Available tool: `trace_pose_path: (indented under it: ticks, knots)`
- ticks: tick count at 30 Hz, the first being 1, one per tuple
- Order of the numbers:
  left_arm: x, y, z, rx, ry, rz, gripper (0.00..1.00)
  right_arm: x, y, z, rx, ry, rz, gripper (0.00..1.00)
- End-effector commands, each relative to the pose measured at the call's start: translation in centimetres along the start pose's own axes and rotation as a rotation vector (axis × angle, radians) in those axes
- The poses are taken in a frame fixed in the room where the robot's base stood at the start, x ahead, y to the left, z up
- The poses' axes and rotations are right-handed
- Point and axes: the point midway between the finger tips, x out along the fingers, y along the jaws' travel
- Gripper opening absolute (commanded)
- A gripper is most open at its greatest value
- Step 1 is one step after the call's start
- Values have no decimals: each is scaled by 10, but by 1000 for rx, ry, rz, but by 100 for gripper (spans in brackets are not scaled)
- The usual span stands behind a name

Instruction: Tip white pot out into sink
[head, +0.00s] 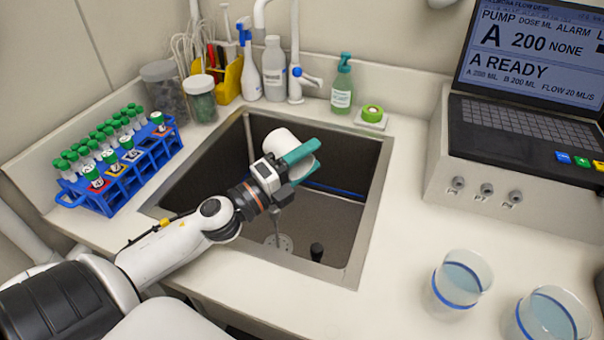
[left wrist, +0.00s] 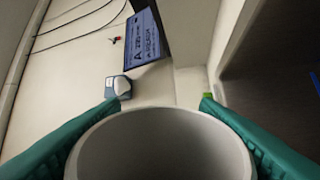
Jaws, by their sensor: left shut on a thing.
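My left gripper (head: 300,160) has teal fingers shut on the white pot (head: 279,140), held over the sink (head: 374,200). The pot is tilted onto its side, partly hidden by the fingers. The left wrist view shows its round rim (left wrist: 160,112) between the two teal fingers; the part of its inside that shows is plain pale grey. A thin grey streak runs below the gripper toward the drain (head: 278,243); I cannot tell whether it is liquid. My right gripper is not in view.
A blue rack (head: 165,150) of green-capped tubes stands left of the sink. Jars, bottles and a tap (head: 295,75) line the back. A pump unit with a screen (head: 535,50) and two clear cups (head: 462,278) are at right.

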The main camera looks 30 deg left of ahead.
Motion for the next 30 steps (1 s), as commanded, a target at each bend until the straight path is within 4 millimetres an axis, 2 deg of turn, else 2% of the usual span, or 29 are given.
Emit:
trace_pose_path:
  ticks: [13,30]
  knots:
    - [3,17,-7,-126,25,1,31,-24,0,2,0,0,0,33]
    - [4,22,-15,-331,65,0,31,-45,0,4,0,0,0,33]
